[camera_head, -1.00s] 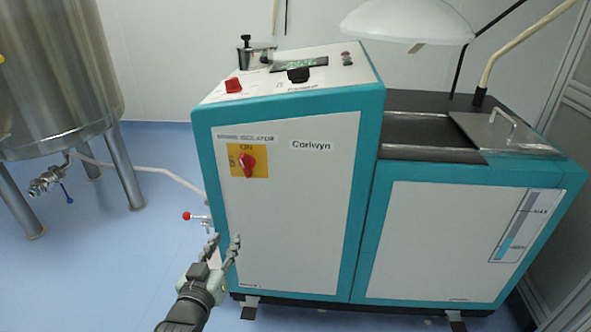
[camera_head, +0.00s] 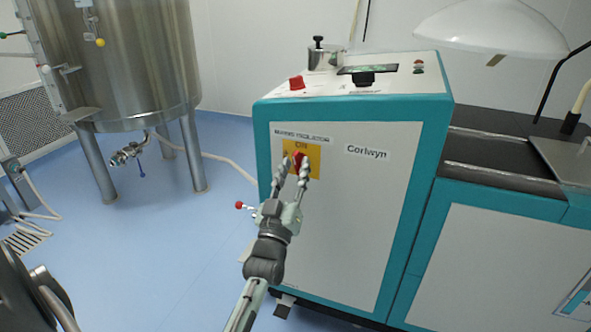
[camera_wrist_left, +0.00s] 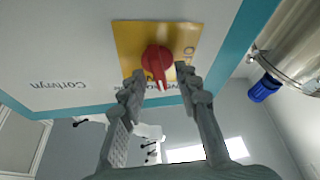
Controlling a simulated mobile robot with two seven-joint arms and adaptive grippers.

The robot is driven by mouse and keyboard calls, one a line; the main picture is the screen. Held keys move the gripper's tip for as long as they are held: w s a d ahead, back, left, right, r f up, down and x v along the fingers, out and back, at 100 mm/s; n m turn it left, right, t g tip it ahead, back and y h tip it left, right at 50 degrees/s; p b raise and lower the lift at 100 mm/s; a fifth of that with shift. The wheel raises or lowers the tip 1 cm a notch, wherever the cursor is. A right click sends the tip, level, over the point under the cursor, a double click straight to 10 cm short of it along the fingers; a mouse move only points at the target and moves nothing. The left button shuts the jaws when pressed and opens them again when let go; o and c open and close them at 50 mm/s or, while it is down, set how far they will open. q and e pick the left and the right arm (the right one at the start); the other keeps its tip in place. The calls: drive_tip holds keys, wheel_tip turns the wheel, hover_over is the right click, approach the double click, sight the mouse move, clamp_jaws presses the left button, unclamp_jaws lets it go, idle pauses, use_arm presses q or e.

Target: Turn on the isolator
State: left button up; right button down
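The isolator is a red rotary knob (camera_head: 299,160) on a yellow plate (camera_head: 315,160) at the upper left of the machine's white front panel. In the left wrist view the red knob (camera_wrist_left: 157,62) sits on the yellow plate (camera_wrist_left: 128,38), with its handle pointing down towards the fingers. My left gripper (camera_head: 292,170) is open in front of the knob. In the left wrist view its fingertips (camera_wrist_left: 158,76) stand on either side of the knob's handle, with a gap on each side. The fingers hide part of the knob in the head view. My right gripper is not in view.
The teal and white machine (camera_head: 345,220) stands ahead, with a red button (camera_head: 297,83) on its sloped top. A small red-tipped valve (camera_head: 240,205) sticks out at its left side. A steel tank (camera_head: 130,60) stands on the left.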

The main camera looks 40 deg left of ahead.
use_arm(q)
drive_tip(key=shift+w, duration=0.2)
drive_tip(key=shift+r, duration=0.1)
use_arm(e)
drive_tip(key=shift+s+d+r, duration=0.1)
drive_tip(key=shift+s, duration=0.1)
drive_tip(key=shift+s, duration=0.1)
use_arm(q)
clamp_jaws()
drive_tip(key=m+h+p, duration=0.1)
drive_tip(key=m+h, duration=0.1)
drive_tip(key=m, duration=0.2)
drive_tip(key=shift+t+p, duration=0.4)
drive_tip(key=shift+m+h, duration=0.3)
drive_tip(key=shift+m, duration=0.1)
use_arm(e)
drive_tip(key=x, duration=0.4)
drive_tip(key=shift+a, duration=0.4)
